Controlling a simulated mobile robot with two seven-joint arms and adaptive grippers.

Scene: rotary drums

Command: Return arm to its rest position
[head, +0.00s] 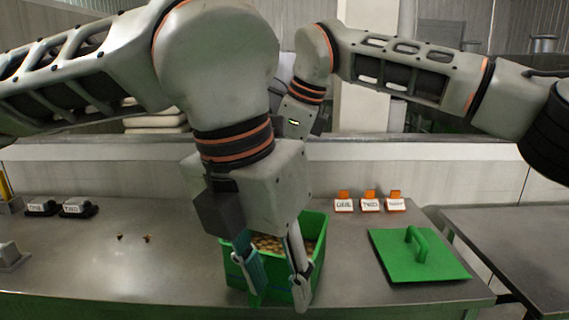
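My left arm comes in from the left and reaches down at the middle. My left gripper (277,300) is open, its two fingers apart, in front of the green bin (318,240) near the table's front edge. The bin's green front wall shows between the fingers; I cannot tell whether they touch it. The bin holds many small brown pieces (268,243). My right arm comes in from the right and bends down behind my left wrist. Its wrist shows there, but its gripper is hidden behind my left arm.
A green lid with a handle (420,268) lies on the table (150,280) at right. Several orange-and-white labelled blocks (370,204) stand behind it. Two black labelled holders (78,208) are at left, with two small brown bits (147,239) nearby. Another table (520,240) is at far right.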

